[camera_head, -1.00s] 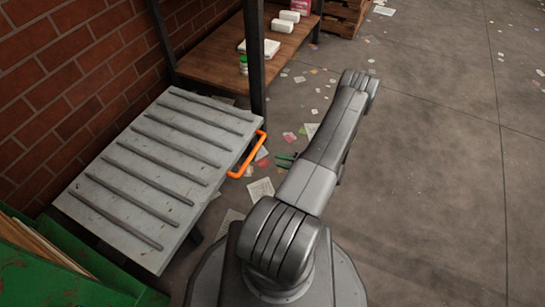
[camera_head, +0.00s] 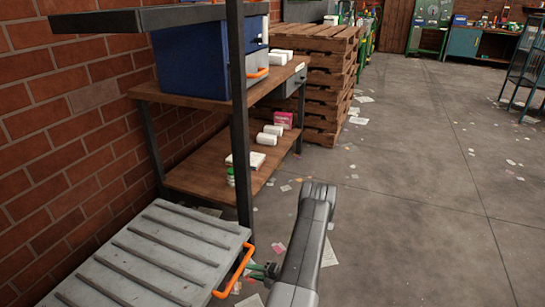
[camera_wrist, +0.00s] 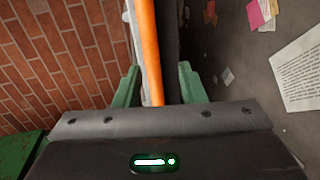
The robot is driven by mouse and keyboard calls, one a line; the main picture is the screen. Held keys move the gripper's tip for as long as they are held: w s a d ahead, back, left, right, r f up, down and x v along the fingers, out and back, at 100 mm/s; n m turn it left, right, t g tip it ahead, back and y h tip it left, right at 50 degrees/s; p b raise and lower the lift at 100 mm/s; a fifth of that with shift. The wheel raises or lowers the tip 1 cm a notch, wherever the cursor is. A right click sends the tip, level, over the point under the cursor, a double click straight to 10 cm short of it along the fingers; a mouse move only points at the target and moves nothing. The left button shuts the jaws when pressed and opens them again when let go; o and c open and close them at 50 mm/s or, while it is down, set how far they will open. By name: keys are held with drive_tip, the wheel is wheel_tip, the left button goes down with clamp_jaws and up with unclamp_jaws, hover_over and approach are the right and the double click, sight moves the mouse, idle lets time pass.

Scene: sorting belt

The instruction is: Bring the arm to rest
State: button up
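My arm (camera_head: 312,235) stretches forward over the floor, its wrist bent toward the left. My gripper (camera_head: 257,271) points left at the orange handle (camera_head: 234,272) on the right edge of a grey ribbed platform (camera_head: 150,258). In the wrist view, the green fingers of my gripper (camera_wrist: 159,70) stand apart. The orange handle (camera_wrist: 149,50) runs up the picture in the gap between them, with space visible on both sides. I cannot tell whether the handle lies between the fingertips or just beyond them. Nothing is gripped.
A wooden shelf unit with a dark post (camera_head: 240,120) stands behind the platform, holding a blue box (camera_head: 195,62) and white packages. Stacked pallets (camera_head: 315,85) stand farther back. A brick wall (camera_head: 70,110) closes the left. The floor (camera_head: 430,200) on the right is open, with scattered papers.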

sight(241, 265)
drive_tip(key=b+x, duration=0.1)
drive_tip(key=x, duration=0.4)
drive_tip(key=shift+w+a+f, duration=0.1)
drive_tip(key=shift+a, duration=0.25)
drive_tip(key=shift+w+r, duration=0.15)
drive_tip(key=shift+r, duration=0.45)
